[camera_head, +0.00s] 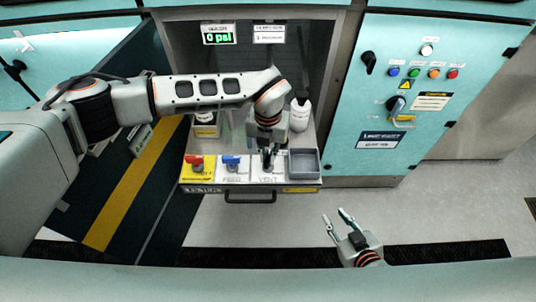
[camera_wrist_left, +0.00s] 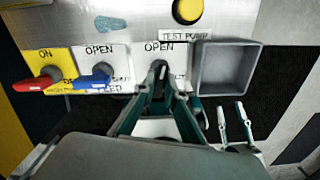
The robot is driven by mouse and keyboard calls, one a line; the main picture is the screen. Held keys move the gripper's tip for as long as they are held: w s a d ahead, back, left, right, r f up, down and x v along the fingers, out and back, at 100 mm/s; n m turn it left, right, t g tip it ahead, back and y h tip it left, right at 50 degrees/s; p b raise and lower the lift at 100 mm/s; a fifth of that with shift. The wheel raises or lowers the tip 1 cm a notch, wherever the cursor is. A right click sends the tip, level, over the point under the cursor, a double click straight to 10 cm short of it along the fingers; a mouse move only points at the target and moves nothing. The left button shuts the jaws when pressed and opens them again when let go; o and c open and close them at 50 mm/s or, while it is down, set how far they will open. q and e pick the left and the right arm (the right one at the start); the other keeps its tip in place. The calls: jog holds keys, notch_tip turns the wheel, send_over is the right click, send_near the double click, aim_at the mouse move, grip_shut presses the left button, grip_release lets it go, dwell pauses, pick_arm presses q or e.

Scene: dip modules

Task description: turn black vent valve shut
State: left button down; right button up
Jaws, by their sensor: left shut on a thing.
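The black vent valve (camera_wrist_left: 159,72) sits on a white plate (camera_wrist_left: 172,50) marked OPEN at the top. The plate reads VENT at its lower edge in the head view. My left gripper (camera_head: 267,158) reaches down from above onto this valve and is shut on its handle. In the left wrist view my left gripper's two fingers (camera_wrist_left: 160,78) flank the black handle and hide much of it, so its exact angle is hard to tell. My right gripper (camera_head: 337,215) is open and empty, in front of the panel at the right.
A red valve (camera_head: 194,160) on a yellow plate and a blue valve (camera_head: 231,162) stand to the left. A grey bin (camera_head: 304,163) is right of the vent plate. A white bottle (camera_head: 300,112) stands behind. The display (camera_head: 219,35) reads 0 psi.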

pick_arm(q)
jog(key=m, duration=0.3)
jog(key=shift+m+b, duration=0.4)
jog(key=m, duration=0.3)
jog(key=shift+m+b, duration=0.3)
jog(key=shift+b, duration=0.1)
jog(key=m+b, duration=0.1)
jog(key=m, duration=0.3)
jog(key=shift+m+b, duration=0.35)
jog(key=shift+m, duration=1.55)
jog(key=c, duration=2.1)
grip_release()
